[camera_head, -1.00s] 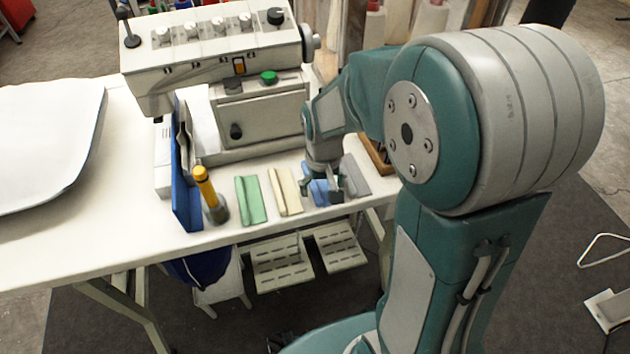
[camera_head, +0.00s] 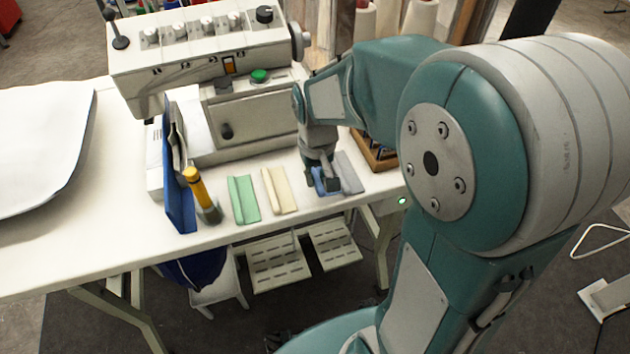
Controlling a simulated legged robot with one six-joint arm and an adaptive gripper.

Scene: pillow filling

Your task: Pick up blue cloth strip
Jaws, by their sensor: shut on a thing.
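The blue cloth strip (camera_head: 319,184) is on the white table, in a row with other strips, between the cream strip and the grey strip. My gripper (camera_head: 327,184) is over it, pointing down, and is shut on it. The gripper hides much of the strip. I cannot tell whether the strip is clear of the table top.
A green strip (camera_head: 243,199) and a cream strip (camera_head: 278,190) lie to the left, a grey strip (camera_head: 348,172) close on the right. A sewing machine (camera_head: 255,105) stands behind. A blue panel (camera_head: 178,175) and a yellow-handled tool (camera_head: 199,190) stand at left. A wooden tray (camera_head: 383,160) is behind right.

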